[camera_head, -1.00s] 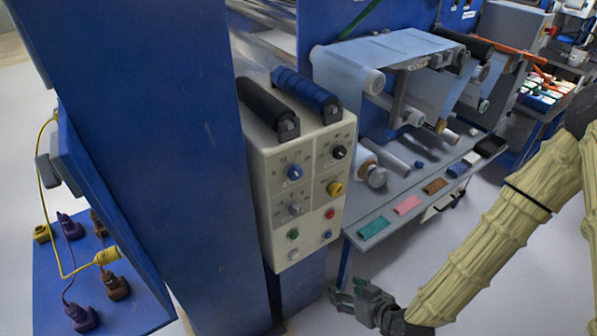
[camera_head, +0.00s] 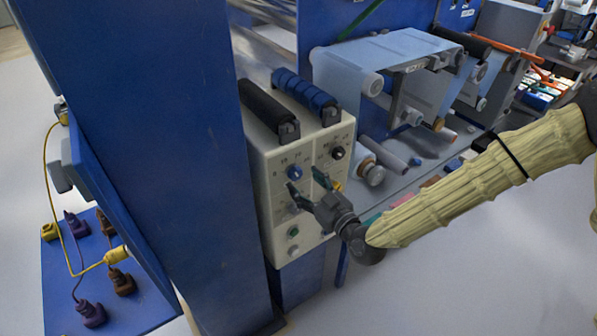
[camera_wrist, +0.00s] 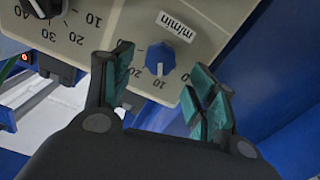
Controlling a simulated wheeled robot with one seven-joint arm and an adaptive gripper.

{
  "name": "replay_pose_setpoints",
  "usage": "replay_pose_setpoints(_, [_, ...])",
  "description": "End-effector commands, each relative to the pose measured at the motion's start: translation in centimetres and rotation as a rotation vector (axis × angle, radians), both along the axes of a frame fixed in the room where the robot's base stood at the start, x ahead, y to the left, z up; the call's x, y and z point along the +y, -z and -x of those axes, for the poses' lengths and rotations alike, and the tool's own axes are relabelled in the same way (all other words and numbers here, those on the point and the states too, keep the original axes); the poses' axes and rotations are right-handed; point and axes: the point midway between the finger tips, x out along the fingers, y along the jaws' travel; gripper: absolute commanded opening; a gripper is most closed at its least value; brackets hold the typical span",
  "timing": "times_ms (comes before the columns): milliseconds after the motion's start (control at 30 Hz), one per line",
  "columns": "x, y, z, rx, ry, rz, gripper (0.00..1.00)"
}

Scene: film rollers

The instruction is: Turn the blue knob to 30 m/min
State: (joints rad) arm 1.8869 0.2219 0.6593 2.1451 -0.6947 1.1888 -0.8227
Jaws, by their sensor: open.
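The blue knob (camera_head: 294,172) is on the upper left of the cream control box's front panel. In the wrist view the blue knob (camera_wrist: 160,57) sits by an "m/min" label, with its white mark facing down, seemingly toward the 10. My gripper (camera_head: 306,182) is open in front of the panel, just below and right of the knob. In the wrist view my gripper (camera_wrist: 159,68) has its teal-padded fingers on either side of the knob; contact cannot be told.
A black knob (camera_head: 338,152) sits to the right on the same panel, and a yellow knob (camera_head: 339,185) is partly hidden behind my gripper. A green button (camera_head: 293,232) is lower down. A blue column (camera_head: 190,150) stands close on the left. A table with film rollers is at the right.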

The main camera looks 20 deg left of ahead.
Motion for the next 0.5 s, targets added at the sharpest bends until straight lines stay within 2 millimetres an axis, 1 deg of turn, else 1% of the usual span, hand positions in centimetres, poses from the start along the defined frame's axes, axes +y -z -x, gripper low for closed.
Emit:
replay_pose_setpoints(100, [1.4, -0.2, -1.1, 0.001, 0.001, -0.001, 0.58])
replay_pose_setpoints(200, [2.2, -0.2, -1.7, 0.001, 0.001, 0.0, 0.58])
replay_pose_setpoints(333, [2.9, 0.0, -2.3, 0.003, 0.001, 0.0, 0.58])
replay_pose_setpoints(500, [3.1, 0.1, -2.5, 0.001, 0.002, 0.0, 0.58])
